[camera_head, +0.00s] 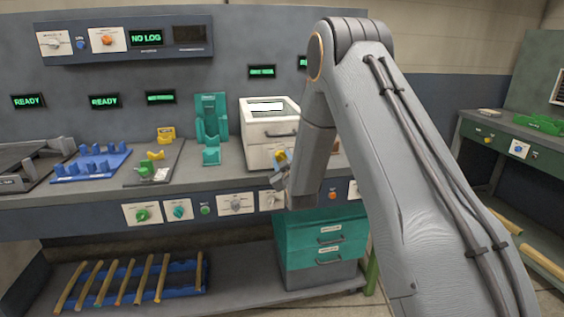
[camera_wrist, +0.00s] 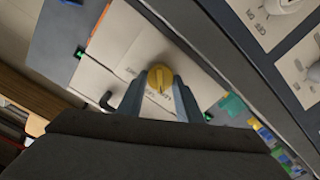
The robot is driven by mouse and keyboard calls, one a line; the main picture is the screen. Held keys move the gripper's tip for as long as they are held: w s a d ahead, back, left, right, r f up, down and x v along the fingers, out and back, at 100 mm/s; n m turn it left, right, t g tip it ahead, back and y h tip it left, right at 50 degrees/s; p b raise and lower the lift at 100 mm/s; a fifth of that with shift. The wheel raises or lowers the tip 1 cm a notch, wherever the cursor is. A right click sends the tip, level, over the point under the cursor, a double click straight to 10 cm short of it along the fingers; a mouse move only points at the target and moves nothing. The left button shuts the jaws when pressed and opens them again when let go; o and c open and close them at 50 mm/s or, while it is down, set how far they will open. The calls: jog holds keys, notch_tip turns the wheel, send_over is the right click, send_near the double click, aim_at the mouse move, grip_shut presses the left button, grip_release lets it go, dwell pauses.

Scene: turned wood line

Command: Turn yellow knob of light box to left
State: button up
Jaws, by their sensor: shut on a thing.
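The light box (camera_head: 259,154) is a white box on the bench, with a lit white panel on top and a dark handle on its front. My gripper (camera_head: 280,168) is at its front face. In the wrist view, my gripper's two fingers (camera_wrist: 159,92) are shut on the yellow knob (camera_wrist: 158,75), one on each side. The knob stands out from a pale panel (camera_wrist: 118,38) with dark lettering, partly covered by the fingers. In the head view, the yellow knob (camera_head: 281,155) shows only as a small patch by the gripper, and my arm hides the box's right side.
The bench front below carries several knobs, including a green one (camera_head: 142,214) and a grey one (camera_head: 236,203). A teal fixture (camera_head: 211,125) stands left of the box. A teal drawer cabinet (camera_head: 323,245) is underneath. White knobs (camera_wrist: 281,5) show at the wrist view's upper right.

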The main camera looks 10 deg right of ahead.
jog(key=shift+n, duration=0.6)
dwell(0.3)
jog(key=o, duration=1)
jog(key=shift+a, duration=0.1)
jog(key=shift+o, duration=0.2)
jog(key=shift+s+b, duration=0.15)
jog(key=shift+b, duration=0.15)
jog(key=s+b, duration=0.1)
jog(key=s, duration=0.6)
jog(key=shift+s, duration=0.3)
